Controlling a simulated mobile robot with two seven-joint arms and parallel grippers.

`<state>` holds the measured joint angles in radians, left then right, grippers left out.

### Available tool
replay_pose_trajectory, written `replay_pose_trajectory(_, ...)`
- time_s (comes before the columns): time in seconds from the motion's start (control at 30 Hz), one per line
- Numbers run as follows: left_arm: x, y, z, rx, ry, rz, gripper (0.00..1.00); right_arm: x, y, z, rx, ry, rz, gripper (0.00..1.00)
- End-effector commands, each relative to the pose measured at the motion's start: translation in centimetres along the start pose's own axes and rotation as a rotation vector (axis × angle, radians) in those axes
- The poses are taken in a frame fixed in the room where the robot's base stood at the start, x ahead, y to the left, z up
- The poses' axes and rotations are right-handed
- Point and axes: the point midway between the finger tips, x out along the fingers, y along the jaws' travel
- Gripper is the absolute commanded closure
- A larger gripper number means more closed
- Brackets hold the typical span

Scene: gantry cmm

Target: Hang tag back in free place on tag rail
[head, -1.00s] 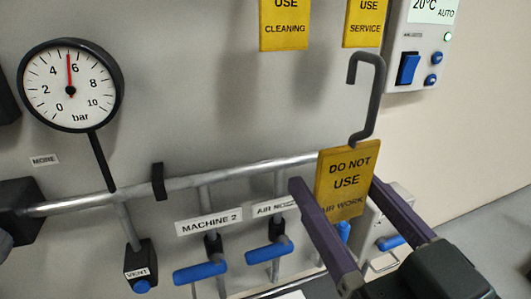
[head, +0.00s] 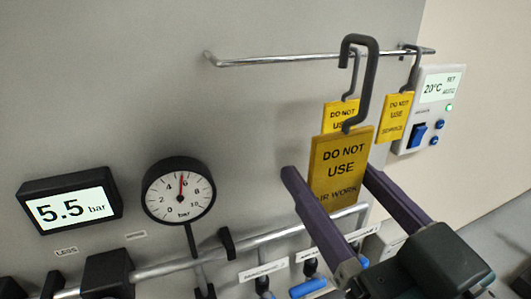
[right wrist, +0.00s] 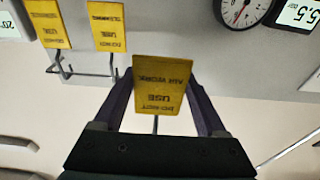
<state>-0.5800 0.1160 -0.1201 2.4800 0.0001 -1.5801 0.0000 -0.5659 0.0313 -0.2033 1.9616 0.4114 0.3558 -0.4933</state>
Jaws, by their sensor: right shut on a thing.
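My right gripper (head: 330,172) is shut on a yellow tag (head: 338,165) reading "DO NOT USE AIR WORK", held upright by its sides; it also shows in the right wrist view (right wrist: 160,88). The tag's dark hook (head: 371,85) stands up from it and overlaps the tag rail (head: 270,62) in the head view. Whether the hook touches the rail, I cannot tell; it looks nearer to me. Two other yellow tags hang on the rail: one (head: 337,116) partly behind the held tag's hook, one (head: 396,117) near the right end. My left gripper is out of view.
The rail's left stretch is bare. Below are a pressure gauge (head: 179,191), a 5.5 bar display (head: 70,208), and a pipe (head: 275,236) with blue-handled valves. A white control box (head: 427,112) stands right of the rail.

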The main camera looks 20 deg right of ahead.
Motion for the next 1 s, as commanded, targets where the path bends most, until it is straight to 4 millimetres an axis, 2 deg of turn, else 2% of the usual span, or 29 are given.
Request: replay_pose_trajectory(1.0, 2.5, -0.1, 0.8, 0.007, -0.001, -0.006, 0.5, 9.0, 0.0, 1.4, 0.002, 0.001, 0.001, 0.61)
